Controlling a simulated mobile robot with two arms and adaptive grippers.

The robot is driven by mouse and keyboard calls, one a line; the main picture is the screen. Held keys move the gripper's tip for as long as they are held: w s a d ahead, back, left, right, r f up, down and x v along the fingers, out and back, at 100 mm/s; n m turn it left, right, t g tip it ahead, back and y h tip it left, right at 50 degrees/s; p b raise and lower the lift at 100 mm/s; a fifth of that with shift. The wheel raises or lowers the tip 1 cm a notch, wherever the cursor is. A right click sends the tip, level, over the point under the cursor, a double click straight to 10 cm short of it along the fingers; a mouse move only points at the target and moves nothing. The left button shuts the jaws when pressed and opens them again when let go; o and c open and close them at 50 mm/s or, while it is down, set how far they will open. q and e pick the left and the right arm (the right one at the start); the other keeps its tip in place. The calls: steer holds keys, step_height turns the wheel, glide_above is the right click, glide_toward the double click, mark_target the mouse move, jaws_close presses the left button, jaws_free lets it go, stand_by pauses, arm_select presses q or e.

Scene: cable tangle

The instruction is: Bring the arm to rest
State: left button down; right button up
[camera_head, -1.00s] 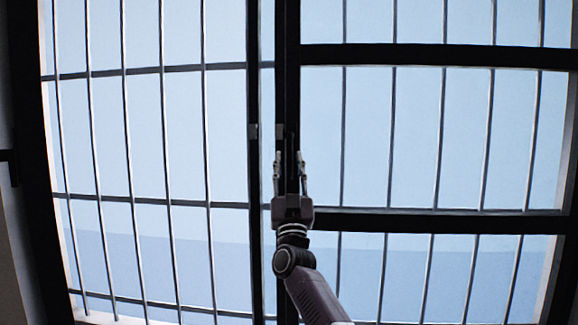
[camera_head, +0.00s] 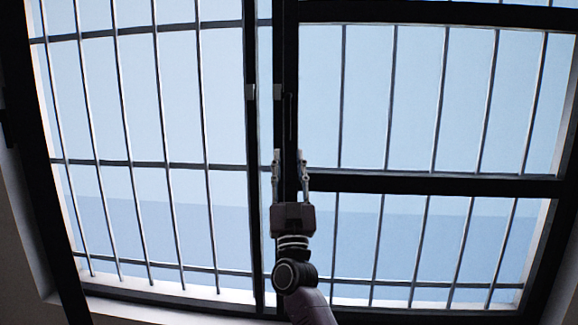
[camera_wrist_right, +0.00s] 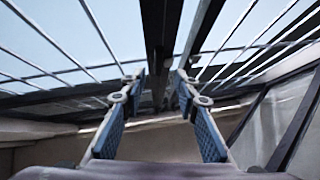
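My right arm rises from the bottom of the head view, and its gripper (camera_head: 289,160) points upward in front of the window's dark middle post. Its two fingers stand apart with nothing between them but the post behind. The right wrist view also shows the two fingers (camera_wrist_right: 160,110) spread, with blue pads and an empty gap. I cannot tell how far the fingers are from the post. My left gripper is not in view. No cable shows in either view.
A large window with a dark frame (camera_head: 430,184) and thin vertical bars fills the head view. A pale sill (camera_head: 150,309) runs along its bottom. A dark slanted frame (camera_wrist_right: 296,125) stands at the right of the wrist view. Pale sky lies behind the bars.

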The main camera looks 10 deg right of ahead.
steer(key=shift+s+f, duration=0.3)
steer(key=shift+f, duration=0.05)
